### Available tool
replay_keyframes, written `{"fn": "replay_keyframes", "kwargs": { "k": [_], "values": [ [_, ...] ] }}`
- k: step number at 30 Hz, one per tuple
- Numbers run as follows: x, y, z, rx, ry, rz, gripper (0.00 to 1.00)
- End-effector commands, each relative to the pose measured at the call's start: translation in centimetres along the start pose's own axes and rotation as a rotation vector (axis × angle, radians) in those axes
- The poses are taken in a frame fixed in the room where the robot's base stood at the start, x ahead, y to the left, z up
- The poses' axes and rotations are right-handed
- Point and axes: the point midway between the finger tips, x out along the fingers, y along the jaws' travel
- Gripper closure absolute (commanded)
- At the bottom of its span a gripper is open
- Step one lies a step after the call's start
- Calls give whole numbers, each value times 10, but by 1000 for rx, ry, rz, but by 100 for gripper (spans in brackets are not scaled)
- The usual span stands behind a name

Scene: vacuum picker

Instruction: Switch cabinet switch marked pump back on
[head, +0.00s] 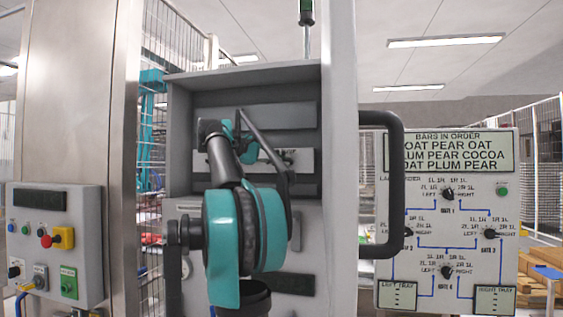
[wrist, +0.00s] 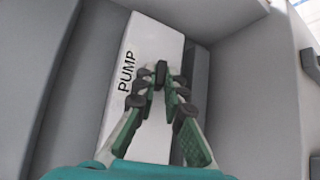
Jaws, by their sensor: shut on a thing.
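The grey cabinet (head: 188,90) is open in the middle of the head view. Inside it, a pale label plate shows on both sides of my arm. In the wrist view the white plate (wrist: 139,45) reads PUMP, and a small dark switch lever (wrist: 161,69) stands out from it. My gripper (wrist: 161,82) is at this lever, its two fingers closed in on it from either side. The fingertips hide part of the lever, so its exact position is hard to tell. In the head view my arm covers the gripper tips and the switch.
The cabinet's side walls (wrist: 240,95) stand close around my gripper. To the right are a large dark handle (head: 397,180) and a panel with dials (head: 460,150). To the left is a grey control box (head: 60,215) with buttons.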

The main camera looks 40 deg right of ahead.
Motion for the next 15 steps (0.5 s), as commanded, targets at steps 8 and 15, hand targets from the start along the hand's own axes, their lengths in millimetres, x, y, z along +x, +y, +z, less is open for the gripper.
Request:
{"fn": "replay_keyframes", "kwargs": {
  "k": [8, 15],
  "values": [
    [0, 0, 0, -1, -1, 0, 100],
    [0, 0, 0, 0, -1, 1, 81]
  ]
}}
